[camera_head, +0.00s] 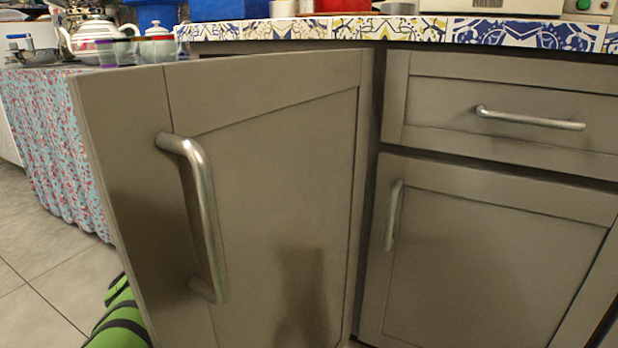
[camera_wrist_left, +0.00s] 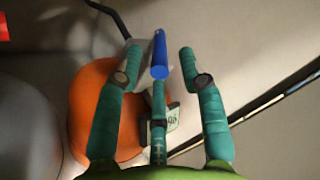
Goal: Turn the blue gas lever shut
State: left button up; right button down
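The blue gas lever (camera_wrist_left: 159,56) shows in the left wrist view as a short blue bar, its rounded end facing the camera. My left gripper (camera_wrist_left: 160,54) is open, with teal fingers to the left and right of the lever and gaps on both sides. A third teal, finger-like part lies just below the lever's near end; I cannot tell whether they touch. An orange rounded body (camera_wrist_left: 92,98), seemingly the gas cylinder, is behind the left finger. In the head view the lever and left gripper are hidden. My right gripper is in neither view.
An open cabinet door (camera_head: 270,170) with a bar handle fills the head view's middle. My green left arm shows behind its lower left edge. A closed drawer (camera_head: 450,95) and closed cupboard (camera_head: 480,260) are right. A grey rounded object (camera_wrist_left: 25,125) stands left of the orange body.

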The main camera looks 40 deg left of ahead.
pick_arm(q)
jog(key=v, duration=1.2)
